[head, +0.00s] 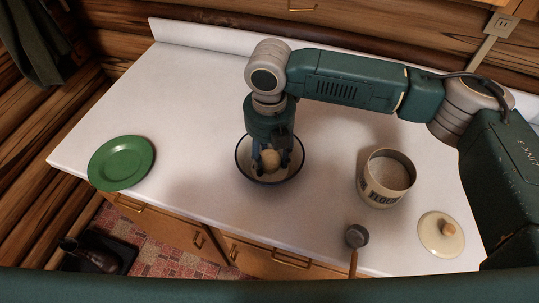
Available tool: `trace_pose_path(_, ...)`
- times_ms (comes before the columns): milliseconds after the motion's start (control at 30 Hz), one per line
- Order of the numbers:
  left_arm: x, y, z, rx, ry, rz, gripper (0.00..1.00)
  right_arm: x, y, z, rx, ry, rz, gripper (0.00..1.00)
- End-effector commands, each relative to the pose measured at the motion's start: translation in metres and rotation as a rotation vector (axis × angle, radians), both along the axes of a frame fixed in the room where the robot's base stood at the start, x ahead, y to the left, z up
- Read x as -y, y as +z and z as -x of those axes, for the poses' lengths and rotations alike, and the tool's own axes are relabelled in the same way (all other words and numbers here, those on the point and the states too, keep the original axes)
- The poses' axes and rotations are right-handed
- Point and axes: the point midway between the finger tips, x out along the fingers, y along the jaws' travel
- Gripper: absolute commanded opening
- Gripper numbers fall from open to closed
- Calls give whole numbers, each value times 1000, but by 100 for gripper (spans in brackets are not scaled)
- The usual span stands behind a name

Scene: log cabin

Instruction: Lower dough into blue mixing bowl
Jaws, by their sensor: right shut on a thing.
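The mixing bowl (293,176) stands on the white counter, with a dark blue rim and a pale inside. My right gripper (270,163) points straight down over the bowl and is shut on the pale, round dough (271,157). The dough shows between the fingers, within the bowl's outline. I cannot tell whether it touches the bowl's bottom. The gripper and wrist hide the back part of the bowl. My left gripper is not in view.
A green plate (122,162) lies at the counter's left end. A flour canister (386,178) stands open on the right, its lid (441,234) lying nearby. The white counter (200,110) is clear between plate and bowl.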

Motion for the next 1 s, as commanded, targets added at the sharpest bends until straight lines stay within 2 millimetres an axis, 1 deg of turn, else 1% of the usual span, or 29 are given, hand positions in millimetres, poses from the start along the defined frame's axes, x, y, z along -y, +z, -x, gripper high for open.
trace_pose_path(700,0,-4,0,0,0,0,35,0,-11,0,0,0,0,16)
trace_pose_path(967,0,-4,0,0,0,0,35,0,-12,0,0,0,0,16)
trace_pose_path(1000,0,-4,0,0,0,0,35,0,-12,0,0,0,0,52)
